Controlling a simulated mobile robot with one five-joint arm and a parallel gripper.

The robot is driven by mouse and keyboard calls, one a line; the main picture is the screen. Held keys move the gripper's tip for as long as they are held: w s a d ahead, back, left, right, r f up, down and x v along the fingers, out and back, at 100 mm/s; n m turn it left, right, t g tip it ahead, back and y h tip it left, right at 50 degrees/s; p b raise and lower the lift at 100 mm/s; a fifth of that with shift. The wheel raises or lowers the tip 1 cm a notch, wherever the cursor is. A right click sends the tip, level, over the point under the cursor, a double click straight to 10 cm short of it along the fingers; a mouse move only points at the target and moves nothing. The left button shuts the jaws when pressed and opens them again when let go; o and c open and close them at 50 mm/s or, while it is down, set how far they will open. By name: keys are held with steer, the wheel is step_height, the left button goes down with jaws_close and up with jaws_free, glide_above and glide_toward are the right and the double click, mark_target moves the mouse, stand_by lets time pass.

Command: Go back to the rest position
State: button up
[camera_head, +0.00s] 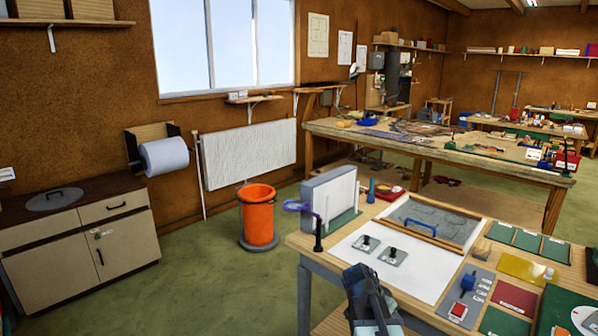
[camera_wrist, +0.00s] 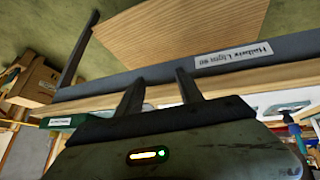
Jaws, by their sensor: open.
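My gripper (camera_head: 370,290) shows in the head view at the front edge of the near workbench (camera_head: 322,262), left of the coloured plates. In the wrist view, my gripper's two dark fingers (camera_wrist: 160,82) stand apart with nothing between them. Past the fingertips run a pale wooden edge and a dark strip with a white label (camera_wrist: 233,53). A wood-grained board (camera_wrist: 180,35) lies beyond the strip. Whether the fingers touch the edge is unclear.
The bench holds a framed tray (camera_head: 455,210) with a blue handle, two black knobs on grey plates (camera_head: 391,257), a red plate (camera_head: 515,298) and a yellow plate (camera_head: 522,268). An orange bin (camera_head: 258,222) stands left of the bench. Green floor (camera_head: 215,295) is clear at front left.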

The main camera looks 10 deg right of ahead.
steer(key=s+a+f+n+g+y, duration=0.1)
steer(key=s+a+f+n+y, duration=0.1)
steer(key=a+n, duration=0.4)
steer(key=s+a+f+n+y, duration=0.2)
steer(key=s+a+n+y, duration=0.2)
steer(key=a, duration=0.9)
steer(key=shift+s+a+n+g+y, duration=0.2)
steer(key=shift+s+n+g+y, duration=0.2)
steer(key=shift+s+n, duration=0.65)
steer(key=shift+f, duration=0.1)
steer(key=shift+c, duration=0.8)
